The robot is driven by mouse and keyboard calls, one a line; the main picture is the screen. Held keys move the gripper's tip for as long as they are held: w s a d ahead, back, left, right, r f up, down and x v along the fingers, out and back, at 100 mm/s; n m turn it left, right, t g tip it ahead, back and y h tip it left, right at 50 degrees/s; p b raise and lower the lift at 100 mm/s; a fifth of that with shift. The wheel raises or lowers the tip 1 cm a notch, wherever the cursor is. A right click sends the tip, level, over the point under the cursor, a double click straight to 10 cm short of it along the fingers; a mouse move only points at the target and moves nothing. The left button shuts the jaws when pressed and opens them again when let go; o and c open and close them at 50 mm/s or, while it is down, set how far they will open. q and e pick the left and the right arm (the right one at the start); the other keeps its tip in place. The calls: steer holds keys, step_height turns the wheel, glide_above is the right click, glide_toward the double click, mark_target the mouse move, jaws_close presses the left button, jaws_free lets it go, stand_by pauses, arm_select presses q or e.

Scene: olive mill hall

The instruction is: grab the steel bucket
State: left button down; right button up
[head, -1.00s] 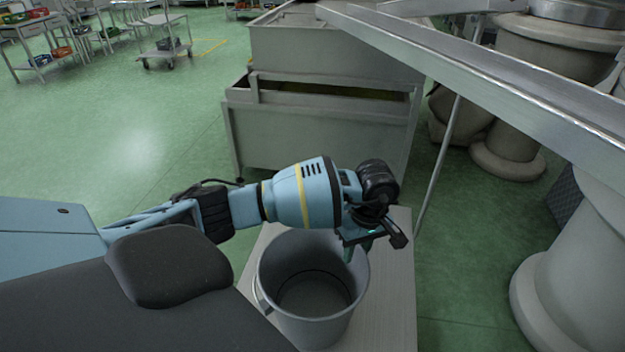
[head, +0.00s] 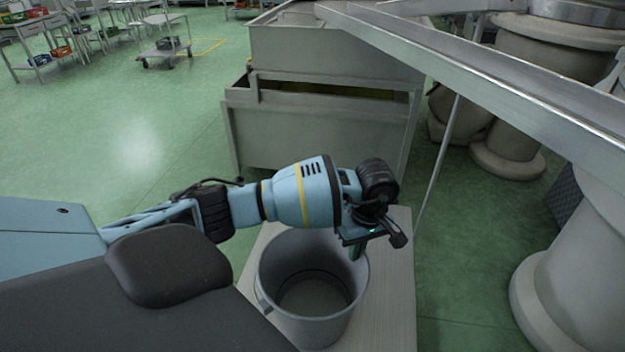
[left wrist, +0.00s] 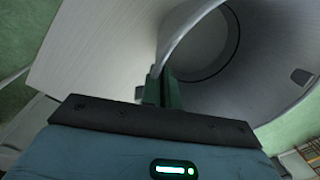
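The steel bucket (head: 310,318) is grey, open-topped and empty, and stands upright on a pale bench top (head: 392,315). My left gripper (head: 357,251) is at the far right part of its rim, pointing down. In the left wrist view the fingers (left wrist: 165,90) are close together with the wall of the bucket (left wrist: 205,48) running in between them, so the gripper is shut on the rim. The fingertips are partly hidden by the gripper body. My right gripper is in neither view.
A metal chute (head: 480,75) slants across the upper right above the bench. A large grey steel hopper (head: 320,130) stands behind the bench. A pale rounded machine base (head: 580,275) is at the right. Green floor at the left is open.

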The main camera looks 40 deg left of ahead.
arm_select(q)
steer(key=shift+r, duration=0.1)
stand_by(0.8)
steer(key=shift+r, duration=1.75)
steer(key=s+d, duration=0.3)
steer(key=s, duration=0.4)
steer(key=s+d+r, duration=0.1)
steer(key=s+d, duration=0.2)
steer(key=s, duration=0.4)
steer(key=shift+s+d+r+b, duration=0.2)
steer(key=shift+s+d+b, duration=0.1)
steer(key=shift+d+b, duration=0.1)
